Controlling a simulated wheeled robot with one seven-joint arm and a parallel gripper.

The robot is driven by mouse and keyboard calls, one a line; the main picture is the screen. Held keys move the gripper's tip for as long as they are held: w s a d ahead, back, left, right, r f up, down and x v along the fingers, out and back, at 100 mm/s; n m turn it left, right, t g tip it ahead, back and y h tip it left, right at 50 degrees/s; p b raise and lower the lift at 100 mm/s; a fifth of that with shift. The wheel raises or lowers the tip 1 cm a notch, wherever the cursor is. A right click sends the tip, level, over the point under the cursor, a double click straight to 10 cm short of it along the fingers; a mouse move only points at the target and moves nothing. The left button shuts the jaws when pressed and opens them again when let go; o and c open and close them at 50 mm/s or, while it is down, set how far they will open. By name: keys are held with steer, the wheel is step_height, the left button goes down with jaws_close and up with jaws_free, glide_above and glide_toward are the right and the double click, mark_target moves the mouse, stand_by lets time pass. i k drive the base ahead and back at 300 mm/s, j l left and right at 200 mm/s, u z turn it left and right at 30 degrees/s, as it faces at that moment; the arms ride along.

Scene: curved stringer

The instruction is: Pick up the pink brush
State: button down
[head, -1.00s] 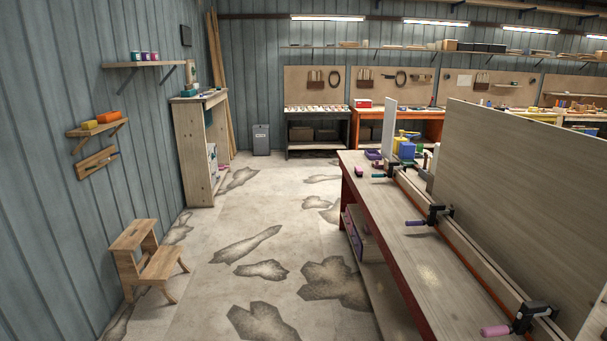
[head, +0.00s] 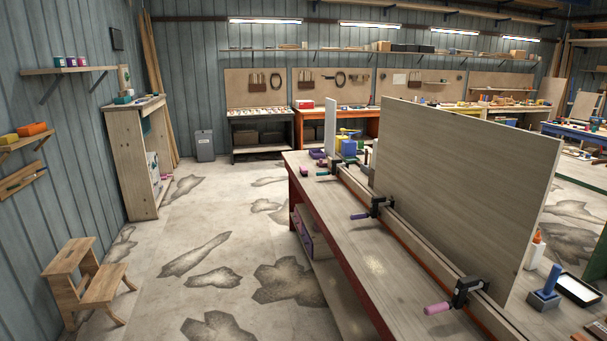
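I cannot clearly make out a pink brush in the head view. A small pink-red object (head: 304,170) lies at the far left corner of the near workbench (head: 350,265); it is too small to tell what it is. A pink handle (head: 438,308) at the front of the bench belongs to a black clamp (head: 467,290), not to a brush. My gripper is not in view.
A tall wooden panel (head: 460,180) stands along the bench behind clamps. A blue tool (head: 545,290) and a glue bottle (head: 535,250) are at right. A step stool (head: 85,285) stands at left. The stained floor (head: 210,255) between is clear.

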mark_target(304, 172)
steer(key=i+u, duration=0.3)
steer(key=i, duration=3.05)
steer(key=i+z, duration=0.1)
steer(key=i, duration=1.15)
steer(key=i+j+z, duration=0.15)
steer(key=i+z, duration=0.3)
steer(key=i+j+z, duration=0.4)
steer(key=i, duration=0.15)
steer(key=i+j+z, duration=0.85)
steer(key=j, duration=0.15)
steer(key=k, duration=0.1)
